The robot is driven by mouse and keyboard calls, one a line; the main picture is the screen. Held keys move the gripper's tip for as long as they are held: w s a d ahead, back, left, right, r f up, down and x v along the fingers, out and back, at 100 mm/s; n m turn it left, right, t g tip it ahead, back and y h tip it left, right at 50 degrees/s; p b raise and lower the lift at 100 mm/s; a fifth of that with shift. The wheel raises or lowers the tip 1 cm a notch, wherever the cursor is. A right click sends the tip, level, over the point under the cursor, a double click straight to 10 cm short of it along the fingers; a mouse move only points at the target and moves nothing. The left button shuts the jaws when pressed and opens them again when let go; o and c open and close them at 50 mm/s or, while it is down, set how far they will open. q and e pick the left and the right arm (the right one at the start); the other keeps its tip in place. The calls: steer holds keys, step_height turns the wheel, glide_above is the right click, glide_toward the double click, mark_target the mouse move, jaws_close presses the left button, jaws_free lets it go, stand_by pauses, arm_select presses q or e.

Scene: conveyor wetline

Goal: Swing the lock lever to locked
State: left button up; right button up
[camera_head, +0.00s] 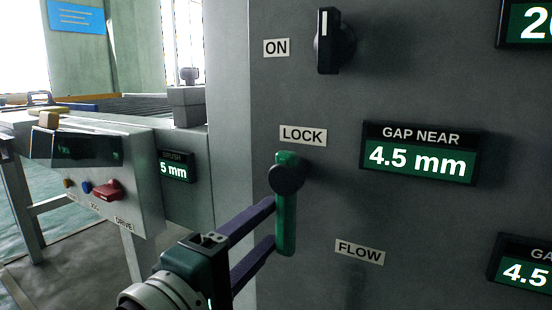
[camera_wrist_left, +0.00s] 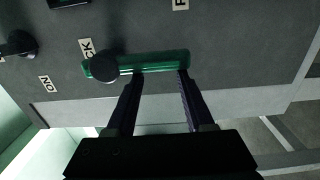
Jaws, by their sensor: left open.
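The green lock lever (camera_head: 286,225) hangs pointing straight down from its dark round hub (camera_head: 286,177), just under the LOCK label (camera_head: 303,136) on the grey panel. My left gripper (camera_head: 272,223) is open and comes in from the lower left. Its two purple fingers reach the lever's left side, one near the hub and one lower down. In the left wrist view the lever (camera_wrist_left: 160,62) lies across the two fingertips of the gripper (camera_wrist_left: 161,74). I cannot tell whether the fingertips touch it. My right gripper is not in view.
A black ON knob (camera_head: 328,42) sits above the lever. The GAP NEAR display (camera_head: 420,153) reads 4.5 mm to its right, and a FLOW label (camera_head: 360,252) is below right. At left stands a control box (camera_head: 140,190) with a red knob (camera_head: 107,190).

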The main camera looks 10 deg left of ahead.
arm_select(q)
steer(key=p+v, duration=0.1)
steer(key=v, duration=0.5)
steer(key=shift+s+d, duration=0.2)
steer(key=shift+d, duration=0.05)
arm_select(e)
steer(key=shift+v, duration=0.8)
arm_select(q)
steer(key=shift+f, duration=0.1)
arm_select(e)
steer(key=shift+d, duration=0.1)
